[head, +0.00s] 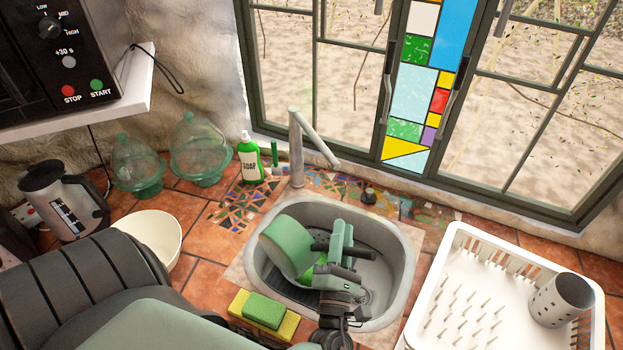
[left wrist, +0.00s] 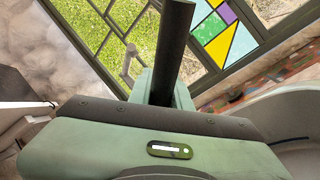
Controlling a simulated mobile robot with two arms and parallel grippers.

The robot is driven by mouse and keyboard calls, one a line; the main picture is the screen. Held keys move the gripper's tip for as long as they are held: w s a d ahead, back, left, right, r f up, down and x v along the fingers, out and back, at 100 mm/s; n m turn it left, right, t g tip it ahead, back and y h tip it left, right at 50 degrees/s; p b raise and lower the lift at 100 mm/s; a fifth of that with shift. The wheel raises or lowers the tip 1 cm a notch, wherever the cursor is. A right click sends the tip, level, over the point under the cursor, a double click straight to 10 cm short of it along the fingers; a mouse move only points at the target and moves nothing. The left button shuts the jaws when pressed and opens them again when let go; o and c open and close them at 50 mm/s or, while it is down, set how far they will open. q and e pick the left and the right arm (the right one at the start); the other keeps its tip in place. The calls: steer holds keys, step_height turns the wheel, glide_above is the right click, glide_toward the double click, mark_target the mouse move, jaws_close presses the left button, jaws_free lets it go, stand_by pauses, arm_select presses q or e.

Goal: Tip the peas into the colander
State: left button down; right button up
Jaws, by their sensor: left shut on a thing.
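A green round vessel (head: 286,246) is tilted on its side over the sink in the head view. My left gripper (head: 338,246) is beside it, shut on it, with the grip partly hidden. A bright green patch (head: 313,272), perhaps peas, shows just below the vessel; single peas cannot be made out. A dark grey surface with holes (head: 362,240), which looks like the colander, lies in the sink under the gripper and is largely covered. The left wrist view shows my gripper's green body and dark finger, but not the vessel. My right gripper is not in view.
The sink (head: 408,262) is set in the tiled counter below a faucet (head: 297,150). A white dish rack (head: 455,240) with a grey holder (head: 560,298) stands right. A white bowl (head: 160,228), a sponge (head: 264,311) and a soap bottle (head: 249,162) surround the sink.

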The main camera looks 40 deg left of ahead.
arm_select(q)
steer(key=shift+s+a+n+t+y+b, duration=0.15)
steer(key=shift+s+n+y+b, duration=0.35)
steer(key=shift+s+b, duration=0.55)
steer(key=shift+s+n+t+y+b, duration=0.25)
steer(key=shift+s+n+y+b, duration=0.35)
steer(key=shift+b, duration=0.7)
steer(key=shift+s+r+y+b, duration=0.3)
steer(key=shift+s+b, duration=0.15)
steer(key=shift+s, duration=0.05)
